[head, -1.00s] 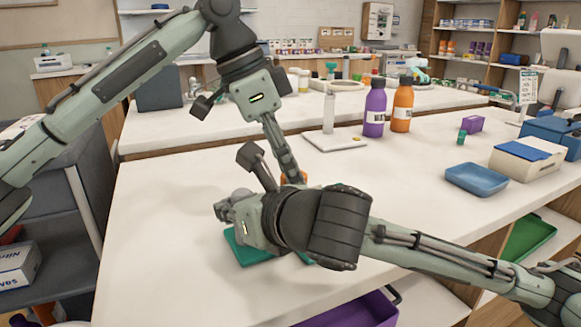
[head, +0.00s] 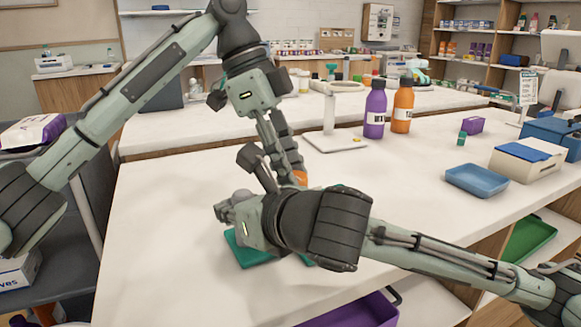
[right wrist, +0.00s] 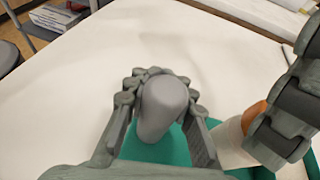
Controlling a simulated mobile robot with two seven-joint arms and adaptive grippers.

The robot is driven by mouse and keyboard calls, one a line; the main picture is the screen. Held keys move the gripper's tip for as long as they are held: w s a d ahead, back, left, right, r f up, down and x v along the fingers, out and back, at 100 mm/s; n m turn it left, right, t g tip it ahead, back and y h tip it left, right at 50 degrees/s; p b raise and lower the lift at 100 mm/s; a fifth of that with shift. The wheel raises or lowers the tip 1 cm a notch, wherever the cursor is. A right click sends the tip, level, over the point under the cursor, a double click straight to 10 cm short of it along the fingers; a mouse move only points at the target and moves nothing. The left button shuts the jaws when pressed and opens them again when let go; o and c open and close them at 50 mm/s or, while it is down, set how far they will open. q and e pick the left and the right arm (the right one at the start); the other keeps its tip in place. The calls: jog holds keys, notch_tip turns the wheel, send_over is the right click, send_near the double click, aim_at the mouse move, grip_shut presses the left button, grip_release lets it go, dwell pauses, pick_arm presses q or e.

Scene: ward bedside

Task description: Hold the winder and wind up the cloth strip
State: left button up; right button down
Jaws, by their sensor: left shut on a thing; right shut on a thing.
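In the right wrist view my right gripper (right wrist: 158,78) is shut around a smooth grey rounded grip (right wrist: 164,104), which looks like part of the winder. A teal tray or base (head: 248,256) lies under it on the table; it also shows in the right wrist view (right wrist: 150,147). My left gripper (head: 294,170) reaches down just beyond my right gripper and is shut on an orange piece (head: 300,178). In the right wrist view the orange piece (right wrist: 254,116) sits against a cream-white rounded part (right wrist: 232,142). I cannot tell whether that part is the cloth strip. My right arm hides much of this.
A white stand (head: 329,138), a purple bottle (head: 375,113) and an orange bottle (head: 402,108) stand behind my grippers. A blue tray (head: 477,180) and a white box with a blue top (head: 527,158) are at the right. The table's left part is clear.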

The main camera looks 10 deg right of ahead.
pick_arm(q)
jog(key=o, duration=1.2)
jog(key=shift+c, duration=0.2)
jog(key=v, duration=1.2)
